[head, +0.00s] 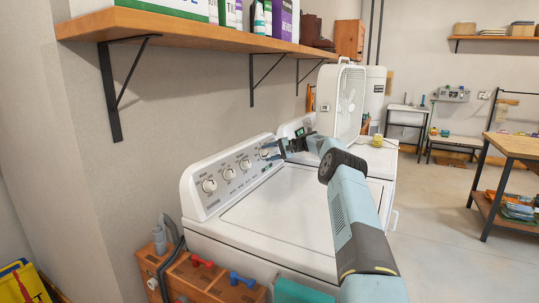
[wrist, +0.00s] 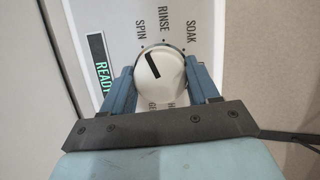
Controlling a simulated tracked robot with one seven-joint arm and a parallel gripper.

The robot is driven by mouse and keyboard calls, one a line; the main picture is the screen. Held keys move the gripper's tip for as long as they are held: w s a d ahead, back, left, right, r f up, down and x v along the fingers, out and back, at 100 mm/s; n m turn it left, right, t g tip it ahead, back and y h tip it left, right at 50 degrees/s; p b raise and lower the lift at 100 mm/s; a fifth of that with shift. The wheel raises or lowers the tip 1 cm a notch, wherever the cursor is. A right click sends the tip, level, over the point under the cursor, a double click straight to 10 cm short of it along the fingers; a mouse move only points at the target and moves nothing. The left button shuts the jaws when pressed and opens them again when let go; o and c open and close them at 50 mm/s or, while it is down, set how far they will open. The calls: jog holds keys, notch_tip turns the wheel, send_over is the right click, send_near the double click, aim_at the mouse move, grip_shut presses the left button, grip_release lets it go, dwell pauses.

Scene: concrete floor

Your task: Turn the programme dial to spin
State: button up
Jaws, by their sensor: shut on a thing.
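The programme dial (wrist: 162,70) is white and round with a black pointer bar, seen close in the wrist view. The pointer slants up and left, toward the dot by the SPIN label (wrist: 141,29). RINSE and SOAK labels lie further right around the dial. The lower labels are partly hidden by my gripper. My gripper (wrist: 162,72) is shut on the dial, one blue finger on each side. In the head view my gripper (head: 276,149) is at the right end of the near white washer's panel (head: 238,178); the dial is mostly hidden there.
A green READY display (wrist: 102,68) sits left of the dial. Several other knobs line the near panel. A second white machine stands behind, with a white box fan (head: 350,100) on it. A wooden shelf (head: 190,27) with bottles hangs above.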

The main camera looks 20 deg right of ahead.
jog(key=shift+s+a+f+n+g+h, duration=0.15)
jog(key=shift+f+n+g+h, duration=0.2)
jog(key=shift+n, duration=0.65)
jog(key=shift+o, duration=0.2)
jog(key=shift+f, duration=0.2)
jog(key=o, duration=1)
jog(key=shift+r, duration=0.3)
jog(key=shift+s+d+r, duration=0.15)
jog(key=shift+d+r, duration=0.15)
jog(key=shift+d, duration=0.25)
jog(key=v, duration=1.2)
jog(key=shift+s+d, duration=0.2)
jog(key=shift+d, duration=0.05)
